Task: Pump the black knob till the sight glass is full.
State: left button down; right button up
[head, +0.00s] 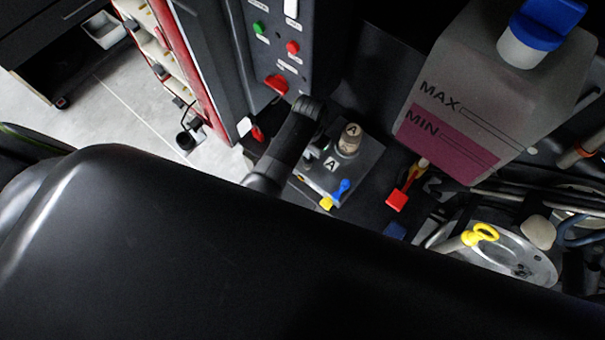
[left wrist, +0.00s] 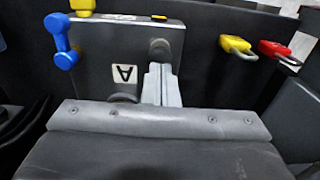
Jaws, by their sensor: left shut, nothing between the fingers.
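A grey block (head: 362,165) with "A" labels stands at the middle of the head view. A tan round-topped part (head: 350,139) marked "A" rises from it. My left gripper (head: 314,145) is at the block's left side, its fingers partly hidden in the head view. In the left wrist view the fingers (left wrist: 160,72) are shut and empty, pointing at the block (left wrist: 100,62). A dark round knob (left wrist: 160,47) is just beyond the fingertips; I cannot tell if they touch. I cannot make out the sight glass for certain. My right gripper is not in view.
A dark panel (head: 275,42) with green and red buttons stands behind. A fluid tank (head: 465,95) with MAX and MIN marks is at right. A yellow-ringed dipstick (head: 484,233) is at lower right.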

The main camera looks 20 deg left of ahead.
pick_arm(q)
jog(key=shift+f, duration=0.1)
jog(key=shift+f+b, duration=0.95)
jog(key=shift+f, duration=0.65)
jog(key=shift+s+r, duration=0.1)
jog(key=shift+r+p, duration=0.9)
jog(key=shift+p, duration=0.25)
jog(key=shift+r, duration=0.65)
notch_tip(320, 180, up, 6)
